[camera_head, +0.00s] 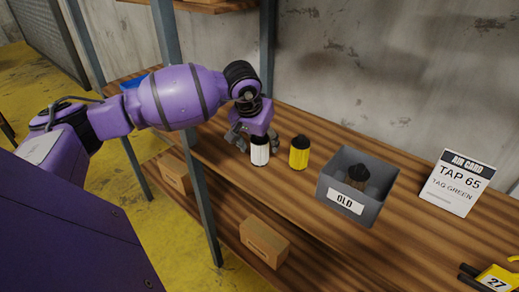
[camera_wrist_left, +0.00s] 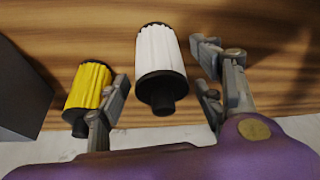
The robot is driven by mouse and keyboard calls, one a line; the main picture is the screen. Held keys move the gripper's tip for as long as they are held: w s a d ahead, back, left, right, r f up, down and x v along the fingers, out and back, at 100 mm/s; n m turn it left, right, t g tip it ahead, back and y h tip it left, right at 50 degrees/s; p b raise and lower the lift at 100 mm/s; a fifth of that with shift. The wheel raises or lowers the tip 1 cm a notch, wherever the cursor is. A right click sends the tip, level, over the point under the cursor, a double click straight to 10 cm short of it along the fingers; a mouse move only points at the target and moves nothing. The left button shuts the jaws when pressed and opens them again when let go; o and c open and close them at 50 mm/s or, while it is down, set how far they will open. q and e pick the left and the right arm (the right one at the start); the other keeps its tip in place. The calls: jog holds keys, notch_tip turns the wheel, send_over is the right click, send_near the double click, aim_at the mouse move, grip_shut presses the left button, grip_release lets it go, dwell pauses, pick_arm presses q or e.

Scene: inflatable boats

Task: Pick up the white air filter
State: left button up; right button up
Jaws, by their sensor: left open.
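The white air filter (camera_head: 260,151), a ribbed white cylinder with black ends, stands on the wooden shelf in the head view. My left gripper (camera_head: 250,136) is directly over and around its top. In the left wrist view the white filter (camera_wrist_left: 160,62) lies between the two spread fingers of my left gripper (camera_wrist_left: 165,100). The fingers are apart from it, with a gap on each side. A yellow filter (camera_head: 299,152) stands just right of the white one; in the wrist view it (camera_wrist_left: 88,92) is close beside the left finger. My right gripper does not show.
A grey bin labelled OLD (camera_head: 341,202) holds a dark item, right of the yellow filter. Cardboard boxes (camera_head: 264,241) sit on the lower shelf.

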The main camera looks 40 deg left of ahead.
pick_arm(q)
jog(key=c, duration=1.2)
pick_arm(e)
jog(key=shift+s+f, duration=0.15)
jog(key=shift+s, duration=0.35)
pick_arm(q)
jog(key=shift+r, duration=0.15)
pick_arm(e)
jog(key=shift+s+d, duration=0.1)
